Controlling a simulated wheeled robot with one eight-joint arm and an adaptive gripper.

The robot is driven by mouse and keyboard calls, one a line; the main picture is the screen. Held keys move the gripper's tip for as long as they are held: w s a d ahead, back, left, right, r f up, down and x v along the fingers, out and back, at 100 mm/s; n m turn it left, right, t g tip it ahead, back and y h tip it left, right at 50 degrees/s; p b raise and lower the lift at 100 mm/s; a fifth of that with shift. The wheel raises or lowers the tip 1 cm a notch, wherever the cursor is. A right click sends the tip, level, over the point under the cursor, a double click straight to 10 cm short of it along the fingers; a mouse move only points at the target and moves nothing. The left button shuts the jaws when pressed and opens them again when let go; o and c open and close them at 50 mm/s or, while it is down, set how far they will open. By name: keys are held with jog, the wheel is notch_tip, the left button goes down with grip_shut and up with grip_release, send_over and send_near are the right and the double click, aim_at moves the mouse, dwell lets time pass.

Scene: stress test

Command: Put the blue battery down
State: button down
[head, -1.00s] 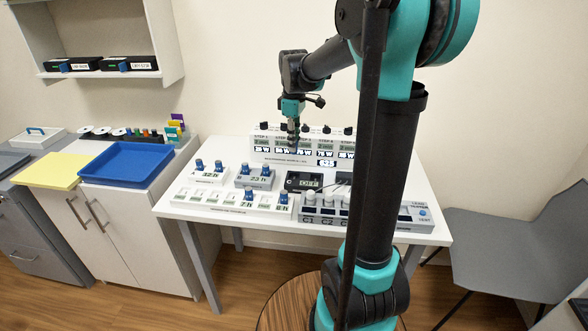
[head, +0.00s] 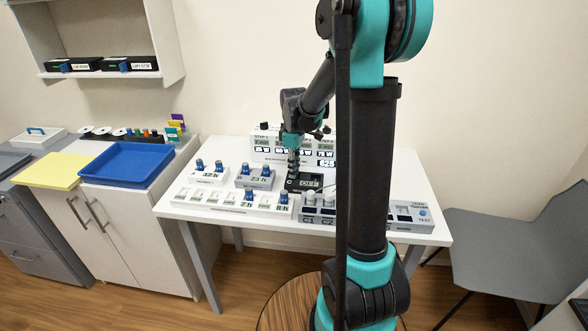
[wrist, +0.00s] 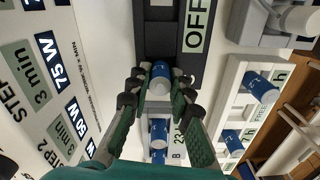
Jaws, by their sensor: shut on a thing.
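My gripper (wrist: 160,96) is shut on a blue battery (wrist: 160,76) with a pale end, seen between the fingertips in the wrist view. In the head view my gripper (head: 293,170) points down at the black device (head: 305,183), whose display reads OFF in the wrist view (wrist: 196,30). The battery is over or at the near part of this device; I cannot tell whether it touches it. In the head view the held battery is too small to make out.
The grey 23 h block (head: 255,180) with two blue batteries stands left of the device. A white tray (head: 226,204) with several slots and two blue batteries lies in front. The white step panel (head: 265,148) stands behind. Grey-capped C1 and C2 slots (head: 317,215) are at the right.

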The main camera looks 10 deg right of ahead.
jog(key=c, duration=1.4)
grip_release()
jog(key=shift+f, duration=0.1)
jog(key=shift+o, duration=0.2)
notch_tip(320, 180, up, 12)
